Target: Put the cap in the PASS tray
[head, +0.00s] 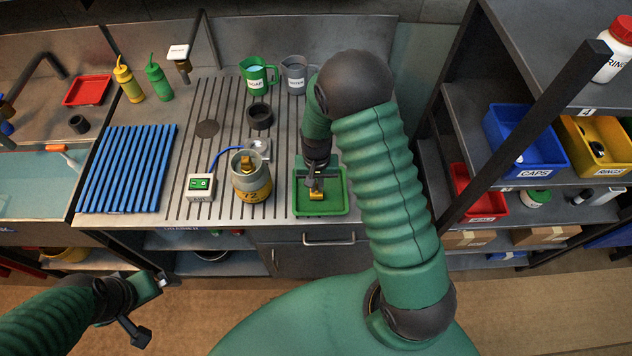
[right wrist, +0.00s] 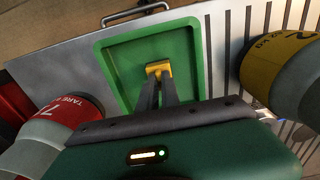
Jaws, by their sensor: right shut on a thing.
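A small golden-yellow cap (head: 316,195) is between the fingertips of my right gripper (head: 315,184). In the right wrist view the cap (right wrist: 158,70) shows at the tips of the shut right gripper (right wrist: 158,80). It is over the floor of the green tray (head: 342,205); I cannot tell whether it touches. The green tray also fills the middle of the right wrist view (right wrist: 198,50). No PASS label is readable on it. My left gripper (head: 152,306) is open and empty, low at the left, in front of the bench.
A yellow canister (head: 252,188) stands left of the green tray. A red and grey canister (right wrist: 62,120) stands on its other side, hidden by my arm in the head view. A switch box (head: 200,186) and blue rack (head: 127,168) are farther left. Shelves with bins (head: 537,173) stand right.

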